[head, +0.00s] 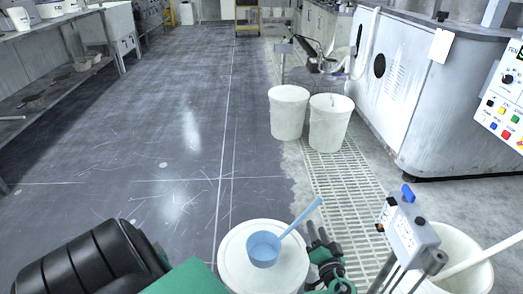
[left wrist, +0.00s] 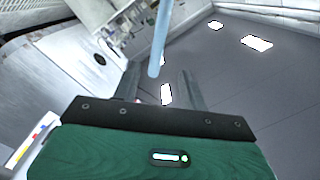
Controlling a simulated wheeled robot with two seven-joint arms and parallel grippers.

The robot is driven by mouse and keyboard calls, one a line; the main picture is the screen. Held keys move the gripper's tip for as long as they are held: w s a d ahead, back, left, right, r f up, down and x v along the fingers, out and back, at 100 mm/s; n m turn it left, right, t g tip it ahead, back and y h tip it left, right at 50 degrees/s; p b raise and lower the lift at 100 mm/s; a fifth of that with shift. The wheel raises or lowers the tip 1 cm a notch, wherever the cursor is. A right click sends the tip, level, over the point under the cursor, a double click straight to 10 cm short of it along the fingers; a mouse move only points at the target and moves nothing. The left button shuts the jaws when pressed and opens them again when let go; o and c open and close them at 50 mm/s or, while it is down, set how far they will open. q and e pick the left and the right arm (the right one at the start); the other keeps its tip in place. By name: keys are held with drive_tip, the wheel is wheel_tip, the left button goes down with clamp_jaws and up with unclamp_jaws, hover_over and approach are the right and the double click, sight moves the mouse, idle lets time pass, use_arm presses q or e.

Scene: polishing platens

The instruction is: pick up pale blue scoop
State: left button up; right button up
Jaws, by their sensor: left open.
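The pale blue scoop (head: 264,249) rests on a round white lid (head: 237,275) at the bottom centre of the head view. Its bowl is on the lid, and its handle slants up and right past the rim. My left gripper (head: 322,240) is just right of the lid, near the handle, with green and black parts showing. In the left wrist view, the two grey fingers of the open left gripper (left wrist: 160,85) are spread apart, and the pale blue handle (left wrist: 161,38) shows between and beyond them. Whether they touch it is unclear. My right gripper is not in view.
A grey device with a blue top (head: 410,238) and a white bucket (head: 458,262) with a pole stand at right. Two white buckets (head: 289,112) (head: 330,122) stand ahead by a floor grating (head: 345,185). A large grey machine (head: 420,90) is at right. The left floor is clear.

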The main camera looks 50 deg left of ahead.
sight(310, 211)
use_arm(q)
drive_tip(key=x, duration=0.5)
drive_tip(key=shift+w+a+b, duration=0.25)
drive_tip(key=shift+a+b, duration=0.05)
drive_tip(key=shift+b, duration=0.05)
drive_tip(key=shift+w+b+x, duration=0.25)
drive_tip(key=shift+b+x, duration=0.45)
drive_tip(key=shift+x, duration=2)
drive_tip(key=shift+d, duration=0.15)
clamp_jaws()
